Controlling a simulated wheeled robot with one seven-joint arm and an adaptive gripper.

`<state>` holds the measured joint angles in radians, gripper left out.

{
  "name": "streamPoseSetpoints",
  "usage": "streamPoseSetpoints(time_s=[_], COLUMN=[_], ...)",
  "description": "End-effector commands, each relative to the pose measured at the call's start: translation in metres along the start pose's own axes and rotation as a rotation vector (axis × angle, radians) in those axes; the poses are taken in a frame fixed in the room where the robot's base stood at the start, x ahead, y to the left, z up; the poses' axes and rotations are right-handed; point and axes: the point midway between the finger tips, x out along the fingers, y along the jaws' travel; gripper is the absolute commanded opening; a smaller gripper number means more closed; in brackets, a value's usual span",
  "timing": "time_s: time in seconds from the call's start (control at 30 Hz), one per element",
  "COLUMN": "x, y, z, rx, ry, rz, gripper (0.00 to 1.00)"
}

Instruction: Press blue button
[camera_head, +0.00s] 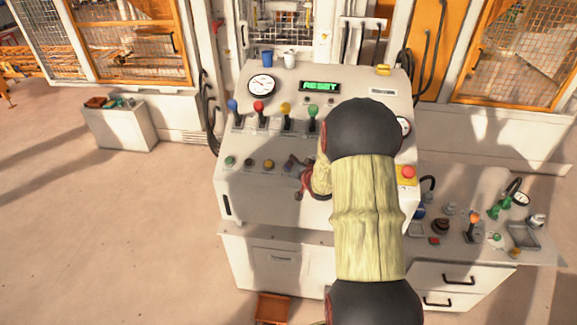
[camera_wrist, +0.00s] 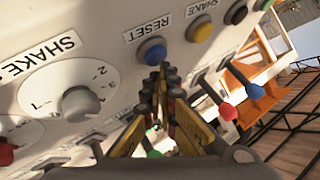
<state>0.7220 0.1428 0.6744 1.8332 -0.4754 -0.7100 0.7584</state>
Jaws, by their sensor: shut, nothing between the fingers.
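The blue button (camera_wrist: 152,50), under a RESET label, is on the sloped panel in the wrist view. I cannot make it out in the head view, where my gripper and arm cover that part of the button row. My gripper (camera_wrist: 164,70) is shut and empty, its fingertips at the blue button's lower right edge in the wrist view. I cannot tell whether they touch it. In the head view my gripper (camera_head: 293,162) is low over the panel, right of the yellow button (camera_head: 267,164).
The yellow button (camera_wrist: 200,29) is beside the blue one. A dial (camera_wrist: 77,103) is on its other side. Several levers, including a blue-knobbed one (camera_head: 233,106), stand above the button row. A green display (camera_head: 319,86) reads RESET. A red emergency button (camera_head: 408,172) is at the right.

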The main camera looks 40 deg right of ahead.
Motion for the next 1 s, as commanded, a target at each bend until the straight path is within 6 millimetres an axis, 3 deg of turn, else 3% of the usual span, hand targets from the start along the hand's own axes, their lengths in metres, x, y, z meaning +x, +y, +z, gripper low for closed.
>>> streamPoseSetpoints(time_s=[1.0], x=[0.004], y=[0.0029], z=[0.0028], rx=[0.0], ry=[0.0], rz=[0.0], gripper=[0.0])
